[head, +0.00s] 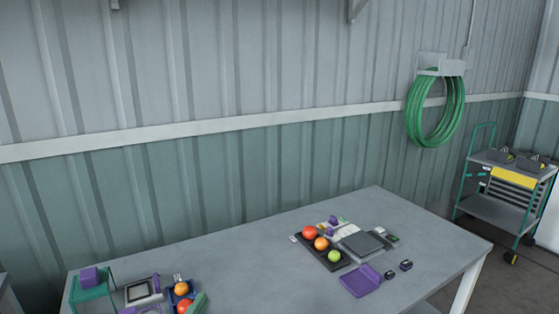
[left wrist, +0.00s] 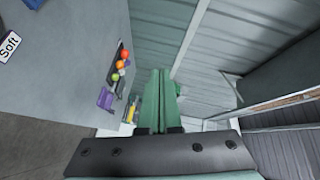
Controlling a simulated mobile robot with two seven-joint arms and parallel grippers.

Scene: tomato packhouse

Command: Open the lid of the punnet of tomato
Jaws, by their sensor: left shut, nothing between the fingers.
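A small blue container (head: 171,300) with red and orange tomatoes stands at the near left of the table in the head view. It looks like the punnet, but I cannot make out a lid on it. My left gripper (left wrist: 160,75) has green fingers that are closed together with nothing between them in the left wrist view. In the head view, a green tip (head: 198,302) at the bottom edge, in front of the container's right side, appears to be this gripper. I cannot tell whether it touches the container. My right gripper is not in view.
A dark tray (head: 335,266) with red, orange and green tomatoes lies right on the table, beside a flat grey device (head: 363,243) and a purple piece (head: 361,281). A green box (head: 90,292) stands far left. The table's middle (head: 255,255) is clear. A trolley (head: 500,205) stands right.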

